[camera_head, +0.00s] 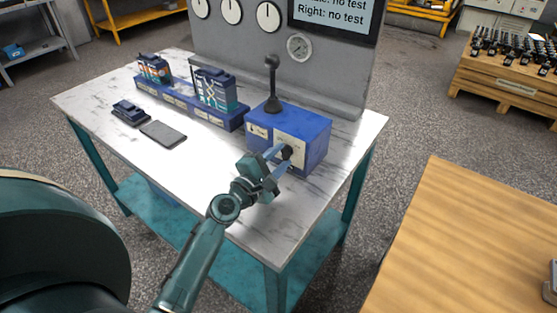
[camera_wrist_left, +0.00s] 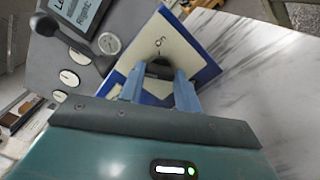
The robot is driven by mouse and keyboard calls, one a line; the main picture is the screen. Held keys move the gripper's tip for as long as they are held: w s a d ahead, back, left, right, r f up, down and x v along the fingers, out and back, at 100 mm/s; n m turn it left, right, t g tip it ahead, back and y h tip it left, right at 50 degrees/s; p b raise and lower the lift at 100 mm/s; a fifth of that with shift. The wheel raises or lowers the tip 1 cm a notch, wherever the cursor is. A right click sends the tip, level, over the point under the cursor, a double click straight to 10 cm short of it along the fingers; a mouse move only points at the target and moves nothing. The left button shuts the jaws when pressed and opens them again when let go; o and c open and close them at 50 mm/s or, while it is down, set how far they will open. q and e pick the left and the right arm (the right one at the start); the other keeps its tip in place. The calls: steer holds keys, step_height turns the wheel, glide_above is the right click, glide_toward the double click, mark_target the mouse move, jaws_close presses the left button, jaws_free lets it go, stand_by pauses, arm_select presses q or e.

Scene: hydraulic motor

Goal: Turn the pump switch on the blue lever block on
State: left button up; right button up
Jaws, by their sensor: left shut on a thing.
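The blue lever block (camera_head: 312,128) stands on the right part of the white marbled table, with a dark upright lever (camera_head: 272,85) on its top. Its front has a pale panel that carries the dark round pump switch (camera_head: 287,152). My left gripper (camera_head: 282,156) is at this panel, its blue fingers shut on the switch. In the left wrist view the fingers (camera_wrist_left: 160,88) sit on both sides of the dark switch (camera_wrist_left: 159,68), and an "On" label (camera_wrist_left: 160,42) shows above it. The fingers hide part of the switch. My right gripper is not in view.
A long blue base (camera_head: 190,105) with two valve units stands left of the block. A dark flat device (camera_head: 163,133) and a small dark blue part (camera_head: 130,112) lie at the left. A grey gauge panel (camera_head: 330,75) rises behind. The front of the table (camera_head: 190,175) is clear.

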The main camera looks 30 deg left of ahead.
arm_select(q)
steer(key=m, duration=0.3)
steer(key=shift+m, duration=0.4)
steer(key=m, duration=0.3)
steer(key=shift+m, duration=0.3)
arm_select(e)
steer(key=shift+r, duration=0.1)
arm_select(q)
steer(key=m+p, duration=0.1)
steer(key=m, duration=0.3)
steer(key=shift+p, duration=0.3)
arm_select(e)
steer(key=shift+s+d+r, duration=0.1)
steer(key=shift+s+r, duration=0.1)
arm_select(q)
steer(key=shift+m+p, duration=0.55)
steer(key=shift+m, duration=1.05)
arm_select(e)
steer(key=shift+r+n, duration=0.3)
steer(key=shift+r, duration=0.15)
arm_select(q)
steer(key=o, duration=1)
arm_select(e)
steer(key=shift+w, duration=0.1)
